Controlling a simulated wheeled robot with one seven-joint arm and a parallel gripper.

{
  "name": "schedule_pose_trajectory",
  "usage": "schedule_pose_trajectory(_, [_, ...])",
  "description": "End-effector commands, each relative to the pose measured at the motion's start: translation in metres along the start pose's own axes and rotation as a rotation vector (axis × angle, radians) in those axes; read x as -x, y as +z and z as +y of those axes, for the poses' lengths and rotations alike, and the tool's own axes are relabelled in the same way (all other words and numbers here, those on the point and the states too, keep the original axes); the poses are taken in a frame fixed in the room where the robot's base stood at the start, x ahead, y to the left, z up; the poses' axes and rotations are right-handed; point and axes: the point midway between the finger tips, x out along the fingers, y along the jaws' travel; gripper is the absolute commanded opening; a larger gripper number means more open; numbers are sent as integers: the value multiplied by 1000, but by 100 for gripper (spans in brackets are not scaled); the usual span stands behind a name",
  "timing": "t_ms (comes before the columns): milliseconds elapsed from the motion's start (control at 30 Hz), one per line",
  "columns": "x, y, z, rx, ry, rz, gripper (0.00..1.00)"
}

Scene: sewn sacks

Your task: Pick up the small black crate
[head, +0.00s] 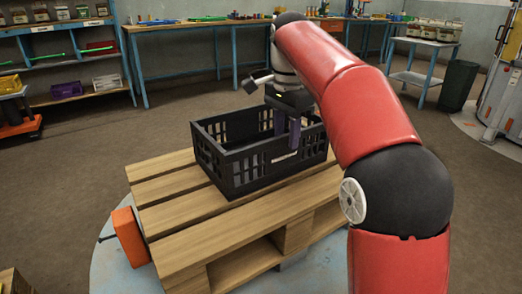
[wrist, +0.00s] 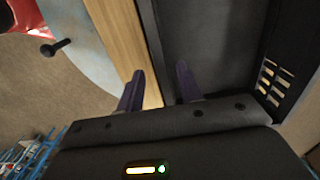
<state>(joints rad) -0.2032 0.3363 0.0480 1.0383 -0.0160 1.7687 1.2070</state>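The small black crate (head: 245,170), open-topped with slotted walls, stands upright on a wooden pallet (head: 165,190). It looks empty. My gripper (head: 287,141) points down at the crate's far side, its purple-grey fingers partly behind or inside the crate. In the wrist view my gripper (wrist: 160,68) is open. One finger is over the pallet's wood outside the crate (wrist: 205,35), the other over the dark crate floor. The crate's wall runs between them. I cannot tell whether either finger touches it.
An orange block with a black rod (head: 130,235) sticks out at the pallet's left side. Workbenches (head: 185,70) and shelves (head: 65,60) line the back. A dark bin (head: 458,85) stands back right.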

Motion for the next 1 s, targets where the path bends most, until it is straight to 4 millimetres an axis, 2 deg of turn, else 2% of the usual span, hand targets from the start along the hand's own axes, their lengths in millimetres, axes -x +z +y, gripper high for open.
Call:
schedule_pose_trajectory(100, [-22, 3, -4, 2, 2, -1, 36])
schedule_pose_trajectory(233, [-38, 3, -4, 1, 0, 0, 36])
schedule_pose_trajectory(533, [-42, 2, -4, 1, -1, 0, 36])
schedule_pose_trajectory(567, [-42, 2, -4, 1, -1, 0, 35])
schedule_pose_trajectory(833, [-42, 2, -4, 1, -1, 0, 0])
schedule_pose_trajectory(1000, [-42, 2, -4, 1, -1, 0, 0])
